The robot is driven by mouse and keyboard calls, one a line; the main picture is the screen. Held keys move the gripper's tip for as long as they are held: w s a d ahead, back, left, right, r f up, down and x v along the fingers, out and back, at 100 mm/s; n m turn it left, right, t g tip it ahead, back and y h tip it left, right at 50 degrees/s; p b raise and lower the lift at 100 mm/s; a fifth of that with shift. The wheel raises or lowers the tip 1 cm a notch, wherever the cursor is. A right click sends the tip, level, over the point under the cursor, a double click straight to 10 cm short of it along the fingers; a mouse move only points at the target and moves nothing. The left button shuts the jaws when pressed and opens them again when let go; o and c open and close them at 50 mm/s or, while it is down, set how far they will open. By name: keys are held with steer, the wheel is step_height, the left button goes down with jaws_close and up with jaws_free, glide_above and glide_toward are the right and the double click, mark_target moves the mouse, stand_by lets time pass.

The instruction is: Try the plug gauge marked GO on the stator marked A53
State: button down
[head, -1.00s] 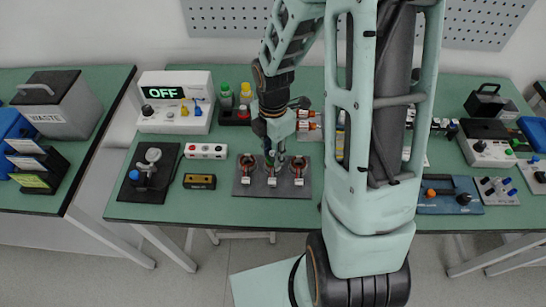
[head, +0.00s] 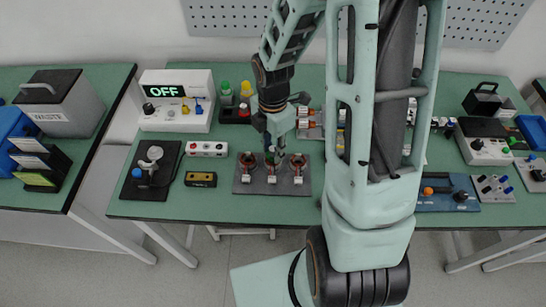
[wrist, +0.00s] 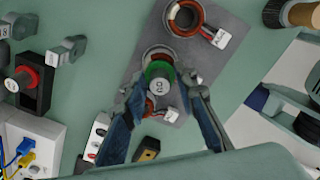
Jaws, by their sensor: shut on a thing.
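My gripper (wrist: 162,100) is shut on a plug gauge (wrist: 158,84) with a grey end marked GO and a green band. In the head view my gripper (head: 275,158) is over the middle of a dark plate (head: 243,187). The plate bears a row of copper-wound stators: a left one (head: 248,161), a right one (head: 298,163) and a middle one (wrist: 158,54) under the gauge, mostly hidden. I cannot tell how far the gauge is in the middle stator's bore. Each stator has a white tag; a tag in the wrist view (wrist: 222,38) is too small to read surely.
Left of the plate are a yellow-black block (head: 201,179), a white box with red buttons (head: 208,149) and a black fixture with a blue knob (head: 150,172). Behind them stands a tester reading OFF (head: 175,103). A WASTE bin (head: 58,103) is on the left table. Bench front is clear.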

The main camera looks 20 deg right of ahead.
mark_target(273, 149)
steer(key=shift+r, duration=0.15)
steer(key=shift+r+p, duration=0.5)
steer(key=shift+p, duration=0.1)
steer(key=shift+r, duration=0.25)
steer(key=shift+r+p, duration=0.55)
steer(key=shift+p, duration=0.2)
step_height(273, 149, up, 5)
steer(key=p, duration=0.4)
steer(key=shift+p, duration=0.4)
